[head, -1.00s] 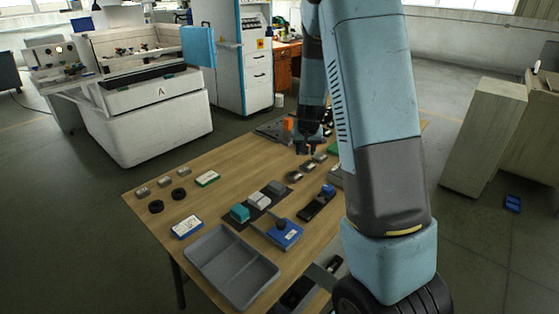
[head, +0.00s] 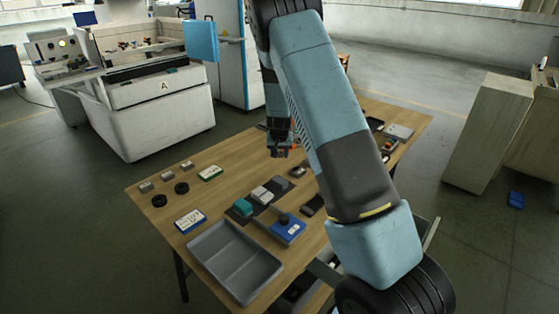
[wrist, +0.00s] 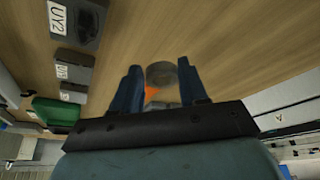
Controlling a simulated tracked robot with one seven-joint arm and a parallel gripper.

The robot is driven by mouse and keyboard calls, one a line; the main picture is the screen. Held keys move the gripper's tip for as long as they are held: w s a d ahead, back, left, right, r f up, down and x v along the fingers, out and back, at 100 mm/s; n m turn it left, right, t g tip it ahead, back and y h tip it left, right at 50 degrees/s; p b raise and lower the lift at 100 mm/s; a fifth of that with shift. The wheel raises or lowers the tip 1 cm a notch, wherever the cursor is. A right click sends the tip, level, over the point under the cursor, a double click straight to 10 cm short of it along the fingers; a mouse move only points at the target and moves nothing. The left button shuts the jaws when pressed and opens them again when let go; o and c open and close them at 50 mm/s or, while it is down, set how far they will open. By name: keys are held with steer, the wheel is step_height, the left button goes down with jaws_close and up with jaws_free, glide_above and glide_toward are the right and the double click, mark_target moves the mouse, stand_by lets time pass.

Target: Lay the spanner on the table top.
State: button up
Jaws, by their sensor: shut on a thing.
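My gripper (head: 279,153) hangs over the back left part of the wooden table (head: 240,156) in the head view. In the wrist view my gripper (wrist: 158,88) has its two dark blue fingers around a small thing, which I take to be the spanner (wrist: 161,74). A rounded grey end and a bit of orange show between the fingers. The rest of it is hidden by the gripper. In the wrist view bare wood fills the background beyond the fingers. I cannot tell the exact gap between the held thing and the table top.
A grey tray (head: 232,262) lies at the table's front. A blue block (head: 287,230), a teal block (head: 243,208), black rings (head: 159,200) and small grey blocks occupy the top. Labelled grey pieces (wrist: 77,22) lie left in the wrist view. Bare wood shows around the gripper.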

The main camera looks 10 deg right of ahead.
mark_target(279, 164)
steer(key=shift+w+a+f, duration=0.1)
steer(key=shift+w+f, duration=0.05)
step_height(279, 164, down, 3)
steer(key=shift+f, duration=0.15)
steer(key=o, duration=1.3)
steer(key=shift+c, duration=0.2)
